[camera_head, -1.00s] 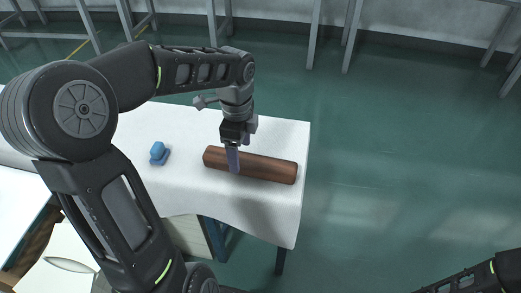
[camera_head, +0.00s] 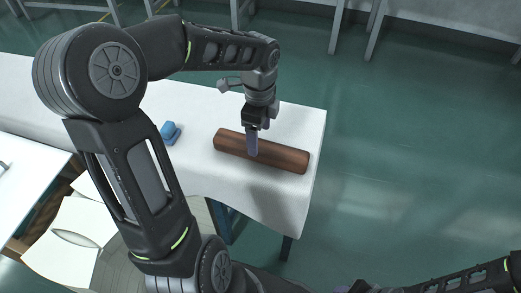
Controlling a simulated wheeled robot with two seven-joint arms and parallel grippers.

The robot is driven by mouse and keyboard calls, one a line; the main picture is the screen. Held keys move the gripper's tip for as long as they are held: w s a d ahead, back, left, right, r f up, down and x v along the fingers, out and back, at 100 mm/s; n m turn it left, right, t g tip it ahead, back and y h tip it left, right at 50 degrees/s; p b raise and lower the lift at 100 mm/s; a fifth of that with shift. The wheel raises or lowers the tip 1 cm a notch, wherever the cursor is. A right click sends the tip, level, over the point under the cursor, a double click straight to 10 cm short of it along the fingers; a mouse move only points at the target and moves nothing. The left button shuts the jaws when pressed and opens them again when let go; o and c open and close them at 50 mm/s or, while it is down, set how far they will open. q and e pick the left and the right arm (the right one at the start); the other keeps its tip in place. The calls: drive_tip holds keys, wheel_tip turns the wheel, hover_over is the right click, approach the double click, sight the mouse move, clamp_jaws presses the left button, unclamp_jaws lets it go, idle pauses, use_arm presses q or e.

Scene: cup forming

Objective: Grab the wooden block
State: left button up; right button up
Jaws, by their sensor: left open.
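The wooden block (camera_head: 285,158) is a long, dark brown piece lying on the white-covered table (camera_head: 285,212) near its right end. It slants slightly down to the right. My left gripper (camera_head: 253,143) points down over the middle of the block, with its finger in front of part of it. It is open and holds nothing. I cannot tell whether the finger touches the block. My right arm (camera_head: 455,283) shows at the bottom right. Its fingertips cannot be made out clearly.
A small blue object (camera_head: 170,132) lies on the table left of the block. A second white surface with an open box (camera_head: 75,240) is at the lower left. The table's right edge is close to the block's right end. The green floor to the right is clear.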

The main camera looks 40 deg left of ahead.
sight(261, 145)
use_arm(q)
drive_tip(key=shift+f, duration=0.1)
wheel_tip(261, 145, down, 5)
drive_tip(key=shift+w+d+b, duration=0.1)
drive_tip(key=shift+d+b, duration=0.05)
drive_tip(key=shift+b, duration=0.6)
drive_tip(key=shift+c, duration=0.5)
clamp_jaws()
idle(0.5)
